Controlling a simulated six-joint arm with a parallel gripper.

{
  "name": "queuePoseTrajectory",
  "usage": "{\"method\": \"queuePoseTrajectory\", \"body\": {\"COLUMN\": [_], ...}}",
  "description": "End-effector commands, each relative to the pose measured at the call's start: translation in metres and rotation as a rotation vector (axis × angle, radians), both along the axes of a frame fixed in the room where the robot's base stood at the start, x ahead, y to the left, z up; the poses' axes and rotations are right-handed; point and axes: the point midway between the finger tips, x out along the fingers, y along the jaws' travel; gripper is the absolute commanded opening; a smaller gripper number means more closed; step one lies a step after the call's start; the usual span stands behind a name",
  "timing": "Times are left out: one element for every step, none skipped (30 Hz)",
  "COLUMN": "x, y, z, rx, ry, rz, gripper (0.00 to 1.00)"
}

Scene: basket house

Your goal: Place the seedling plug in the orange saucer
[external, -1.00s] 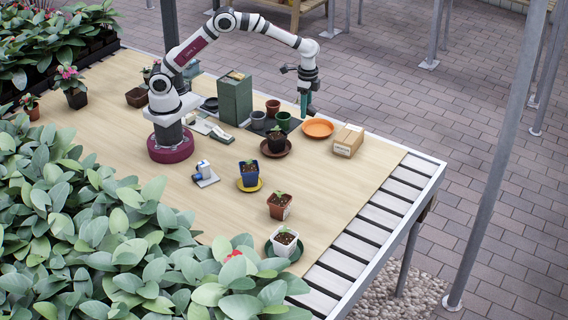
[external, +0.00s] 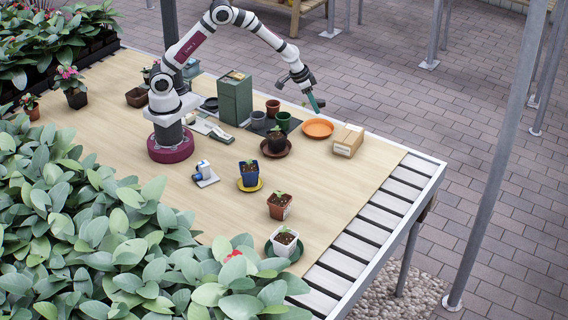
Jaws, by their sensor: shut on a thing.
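The plug's body is too small and too covered to make out. A long teal part lies along the fingers.
A cardboard box (external: 348,140) stands right of the saucer. A green pot (external: 283,121) and a potted seedling on a brown saucer (external: 288,150) stand to its left. The dark green box (external: 236,100) stands farther left.

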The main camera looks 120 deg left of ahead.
Motion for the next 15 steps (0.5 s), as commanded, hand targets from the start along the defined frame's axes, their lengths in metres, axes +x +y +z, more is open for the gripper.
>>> {"method": "queuePoseTrajectory", "body": {"x": [0.000, 0.000, 0.000, -0.001, -0.001, -0.001, -0.001, -0.001, 0.000, -0.001, -0.001, 0.000, 0.000, 0.000, 0.000], "y": [0.000, 0.000, 0.000, -0.001, -0.001, -0.001, -0.001, -0.001, -0.001, -0.001, -0.001, -0.001, -0.001, -0.001, 0.000], "z": [-0.005, -0.009, -0.014, -0.019, -0.024, -0.031, -0.036, -0.041, -0.047, -0.052, -0.056, -0.062, -0.065, -0.068, -0.072], "rx": [-0.001, -0.002, -0.002, -0.003, -0.003, -0.003, -0.003, -0.003, -0.003, -0.003, -0.003, -0.003, -0.003, -0.002, -0.001], "ry": [0.001, 0.002, 0.002, 0.003, 0.003, 0.004, 0.003, 0.004, 0.003, 0.004, 0.003, 0.003, 0.003, 0.002, 0.001], "rz": [0.000, 0.000, 0.000, -0.001, -0.001, -0.002, -0.001, -0.001, 0.000, -0.001, -0.001, -0.001, -0.001, -0.001, 0.000], "gripper": [0.00, 0.00, 0.00, 0.00, 0.00, 0.00, 0.00, 0.00, 0.00, 0.00, 0.00, 0.00, 0.00, 0.00, 0.00]}}
